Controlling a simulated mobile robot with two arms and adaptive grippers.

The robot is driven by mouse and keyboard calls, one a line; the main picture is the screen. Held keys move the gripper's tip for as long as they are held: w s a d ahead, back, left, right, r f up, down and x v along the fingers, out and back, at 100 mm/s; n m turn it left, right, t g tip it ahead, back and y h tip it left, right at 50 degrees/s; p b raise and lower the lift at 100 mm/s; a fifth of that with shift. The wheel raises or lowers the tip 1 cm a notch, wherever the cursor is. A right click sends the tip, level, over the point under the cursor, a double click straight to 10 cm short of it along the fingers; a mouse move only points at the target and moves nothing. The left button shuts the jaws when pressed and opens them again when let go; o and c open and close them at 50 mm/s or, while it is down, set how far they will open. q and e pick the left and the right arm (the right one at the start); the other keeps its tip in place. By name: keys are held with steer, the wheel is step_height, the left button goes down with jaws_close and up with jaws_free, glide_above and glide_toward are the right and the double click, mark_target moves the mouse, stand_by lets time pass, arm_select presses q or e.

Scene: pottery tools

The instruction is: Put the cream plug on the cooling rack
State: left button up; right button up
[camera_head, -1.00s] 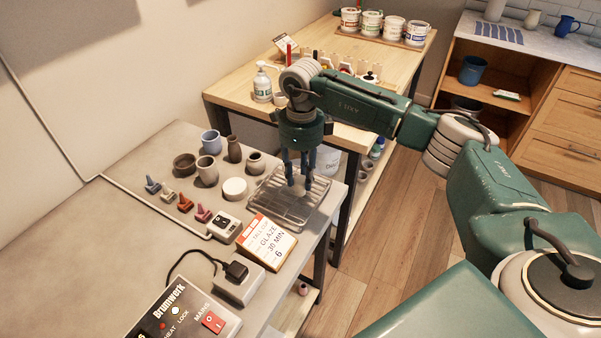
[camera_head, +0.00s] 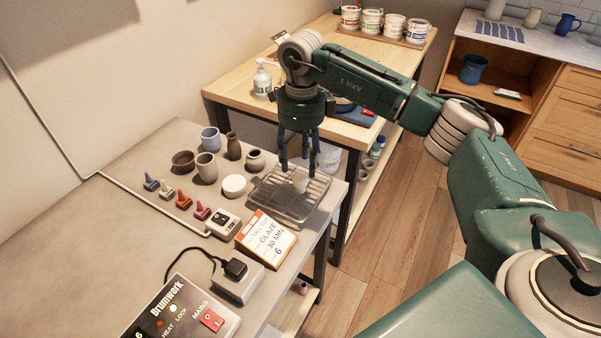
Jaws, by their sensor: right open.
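The cream plug (camera_head: 300,183) stands on the wire cooling rack (camera_head: 279,204), toward the rack's far right part. My right gripper (camera_head: 299,167) points down just above the plug. Its fingers are open and spread, and nothing is held between them. The finger nearest the plug may overlap its top in the picture; I cannot tell whether they touch. My left gripper is out of view.
Several coloured plugs (camera_head: 184,201) stand in a row left of the rack. Pots and a white round piece (camera_head: 234,186) stand behind them. The grey table's left part is clear.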

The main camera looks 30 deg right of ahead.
mark_target(301, 176)
step_height(301, 176, up, 8)
steer(key=b, duration=0.1)
steer(key=shift+f, duration=0.1)
stand_by(0.5)
